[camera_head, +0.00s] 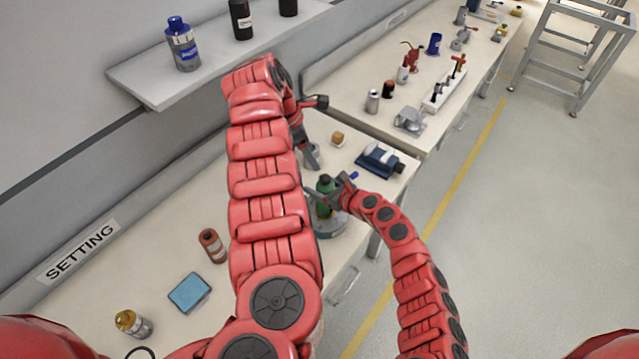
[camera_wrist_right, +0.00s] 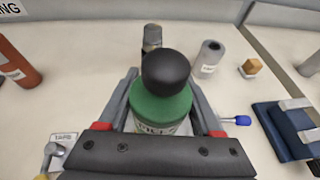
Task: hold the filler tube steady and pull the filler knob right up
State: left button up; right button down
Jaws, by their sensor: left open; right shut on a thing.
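The filler tube (camera_head: 324,208) is a green cylinder standing on a round grey base. It also shows in the right wrist view (camera_wrist_right: 160,108), capped by the round black filler knob (camera_wrist_right: 166,71). The knob sits low, directly on the green top, with no rod visible between them. My right gripper (camera_head: 334,196) is shut on the tube, with one finger on each side below the knob. My left gripper (camera_head: 306,146) is open, beyond the tube and apart from it, partly hidden by its own arm.
A grey can (camera_wrist_right: 209,58) and a wooden block (camera_head: 338,139) stand behind the tube. A blue device (camera_head: 380,160) lies to the right. A red-brown bottle (camera_head: 212,245) and blue pad (camera_head: 190,292) are on the left bench. A shelf (camera_head: 150,92) hangs above.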

aim_at(325, 177)
pick_arm(q)
jog(key=w+d+r+m+g+y, duration=0.1)
jog(key=d+r+m+y, duration=0.25)
jog(key=m, duration=0.55)
notch_tip(325, 177, down, 12)
jog(key=shift+d+f, duration=0.15)
jog(key=shift+f, duration=0.1)
dwell(0.4)
grip_shut()
dwell(1.3)
